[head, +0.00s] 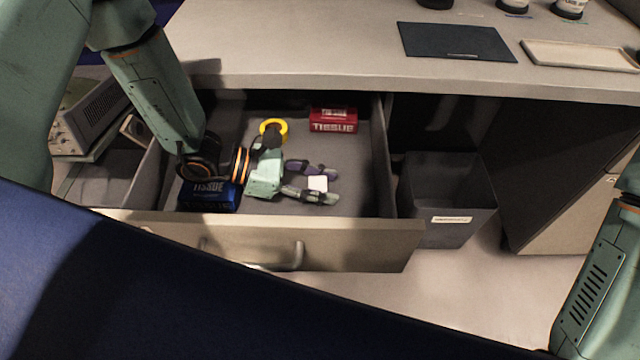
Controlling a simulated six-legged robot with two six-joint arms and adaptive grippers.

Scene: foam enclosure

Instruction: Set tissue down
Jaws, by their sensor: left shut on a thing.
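My left gripper (326,183) reaches into the open drawer (325,236), its fingers pointing right. It is shut on a small white thing (317,183) between its fingertips; whether this is a tissue I cannot tell. A red box marked TISSUE (333,121) lies at the drawer's back, behind the fingers and apart from them. A blue box marked TISSUE (208,196) lies at the drawer's front left, partly hidden under my left wrist. My right gripper is out of view.
A yellow ring (274,127) lies in the drawer behind my left gripper. The drawer floor right of the fingers is clear. A grey bin (446,200) stands right of the drawer. The desk top (300,45) overhangs behind, with a dark mat (455,41) and pale tray (585,55).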

